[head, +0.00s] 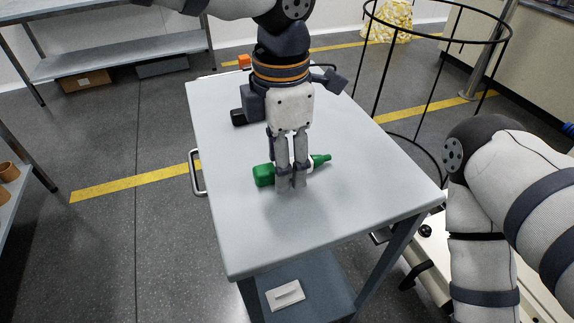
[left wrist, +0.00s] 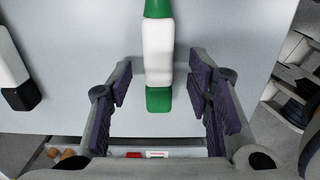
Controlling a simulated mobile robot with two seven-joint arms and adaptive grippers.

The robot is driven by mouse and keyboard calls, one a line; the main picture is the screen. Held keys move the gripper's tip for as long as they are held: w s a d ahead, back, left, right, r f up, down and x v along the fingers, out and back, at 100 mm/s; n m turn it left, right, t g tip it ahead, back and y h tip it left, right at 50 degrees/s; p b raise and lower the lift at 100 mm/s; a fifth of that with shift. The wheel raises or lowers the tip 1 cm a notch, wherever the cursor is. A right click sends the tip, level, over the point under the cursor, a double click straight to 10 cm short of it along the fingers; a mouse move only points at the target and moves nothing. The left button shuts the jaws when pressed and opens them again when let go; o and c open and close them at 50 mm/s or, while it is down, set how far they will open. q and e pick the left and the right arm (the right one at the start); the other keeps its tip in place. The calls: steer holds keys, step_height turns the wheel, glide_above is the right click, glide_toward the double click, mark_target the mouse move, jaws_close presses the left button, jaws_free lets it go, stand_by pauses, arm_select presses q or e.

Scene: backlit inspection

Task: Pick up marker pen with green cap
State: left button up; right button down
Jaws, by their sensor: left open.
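The marker pen with the green cap (head: 264,175) lies on its side on the grey tabletop (head: 350,190) in the head view. It has green ends and a white middle, mostly hidden there behind my left gripper (head: 291,185). In the left wrist view the pen's white body (left wrist: 158,50) runs up the picture between the spread fingers of my left gripper (left wrist: 160,82). That gripper is open and points down at the pen, with gaps visible on both sides in the wrist view. My right arm shows at the right of the head view, but its gripper is out of sight.
A black-ended pen (head: 239,117) lies further back on the table; in the wrist view it is a white-and-black pen (left wrist: 20,85) at left. A white object (head: 285,295) lies on the lower shelf. A black wire frame (head: 437,80) stands at right. The front tabletop is clear.

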arm_select(q)
steer(key=shift+f, duration=0.25)
jaws_close()
steer(key=shift+r, duration=0.15)
